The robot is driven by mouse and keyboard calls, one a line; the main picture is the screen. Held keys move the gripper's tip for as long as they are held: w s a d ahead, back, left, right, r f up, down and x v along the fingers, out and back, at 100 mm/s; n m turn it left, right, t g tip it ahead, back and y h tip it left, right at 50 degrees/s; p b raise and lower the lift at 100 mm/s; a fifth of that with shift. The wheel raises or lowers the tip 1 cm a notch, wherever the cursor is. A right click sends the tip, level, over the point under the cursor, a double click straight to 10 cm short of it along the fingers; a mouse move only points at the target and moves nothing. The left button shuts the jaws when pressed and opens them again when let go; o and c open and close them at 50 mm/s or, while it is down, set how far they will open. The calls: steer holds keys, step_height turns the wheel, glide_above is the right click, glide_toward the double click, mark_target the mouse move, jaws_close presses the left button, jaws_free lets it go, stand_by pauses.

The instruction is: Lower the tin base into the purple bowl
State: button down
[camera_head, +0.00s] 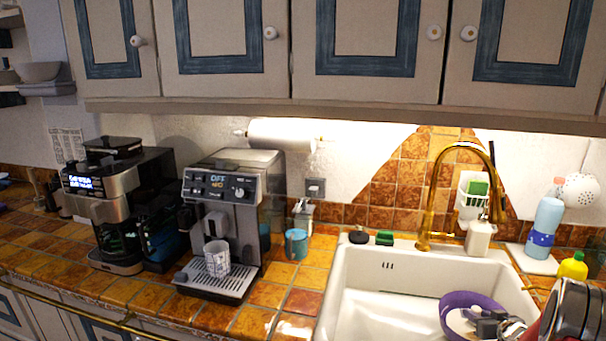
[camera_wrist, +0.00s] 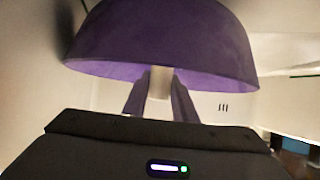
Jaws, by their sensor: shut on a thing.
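The purple bowl (camera_head: 474,297) sits in the white sink in the head view, near its right side. It also fills the upper part of the wrist view (camera_wrist: 160,40), with its rim close to my fingers. My gripper (camera_head: 487,326) is at the bowl's right side in the head view. In the wrist view my gripper (camera_wrist: 159,92) is shut on a small pale piece (camera_wrist: 160,82), which seems to be the tin base. It overlaps the bowl's rim there. A pale area (camera_head: 459,321) shows inside the bowl. Whether the piece touches the bowl is unclear.
The white sink (camera_head: 365,310) has free room left of the bowl. A gold faucet (camera_head: 428,205) stands behind it. A soap dispenser (camera_head: 480,238), blue bottle (camera_head: 545,220) and yellow bottle (camera_head: 573,267) stand nearby. A coffee machine (camera_head: 245,200) with a patterned cup (camera_head: 217,258) stands left.

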steer(key=shift+f, duration=0.55)
stand_by(0.5)
steer(key=c, duration=1.4)
jaws_free()
steer(key=shift+o, duration=0.2)
step_height(320, 180, up, 10)
steer(key=shift+f, duration=0.1)
